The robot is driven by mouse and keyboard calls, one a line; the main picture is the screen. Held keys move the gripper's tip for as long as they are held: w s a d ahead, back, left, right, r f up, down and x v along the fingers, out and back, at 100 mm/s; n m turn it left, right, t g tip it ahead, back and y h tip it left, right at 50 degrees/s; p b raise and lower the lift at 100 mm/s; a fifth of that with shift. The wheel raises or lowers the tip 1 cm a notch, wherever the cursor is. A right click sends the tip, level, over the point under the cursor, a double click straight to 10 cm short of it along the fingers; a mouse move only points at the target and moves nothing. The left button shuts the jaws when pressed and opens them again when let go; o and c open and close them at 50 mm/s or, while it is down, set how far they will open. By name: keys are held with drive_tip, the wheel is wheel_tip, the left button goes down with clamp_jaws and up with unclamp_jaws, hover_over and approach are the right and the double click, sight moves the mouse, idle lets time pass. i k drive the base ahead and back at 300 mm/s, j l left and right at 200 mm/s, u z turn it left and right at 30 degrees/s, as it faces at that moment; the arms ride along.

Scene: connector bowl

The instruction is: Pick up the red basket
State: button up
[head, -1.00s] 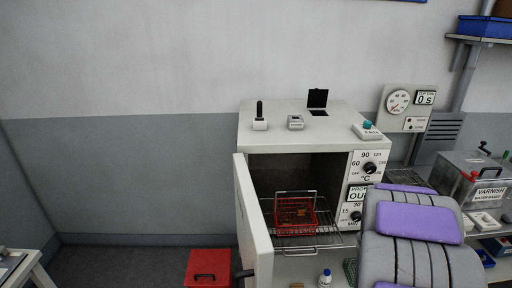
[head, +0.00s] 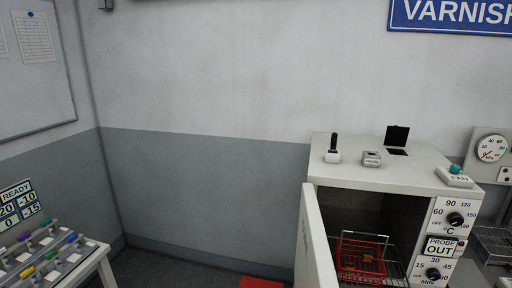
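The red basket (head: 361,257) is a small wire basket with a thin raised handle. It sits on the wire rack (head: 394,270) inside the open oven (head: 372,181), at the lower right of the head view. Something brownish seems to lie in it, too small to tell. The oven door (head: 316,246) stands open on the left side and hides part of the opening. The bottom of the rack is cut off by the picture edge. My gripper is not in view.
A red box (head: 262,283) is on the floor left of the oven door, mostly cut off. A white table with a colored-handle panel (head: 45,255) stands at the lower left. Vacuum gauge equipment (head: 491,149) is at the right.

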sight(354, 231)
drive_tip(key=z, duration=0.85)
drive_tip(key=i+j+z, duration=0.25)
drive_tip(key=z, duration=0.2)
drive_tip(key=i+j+z, duration=0.25)
drive_tip(key=z, duration=0.15)
drive_tip(key=j, duration=0.1)
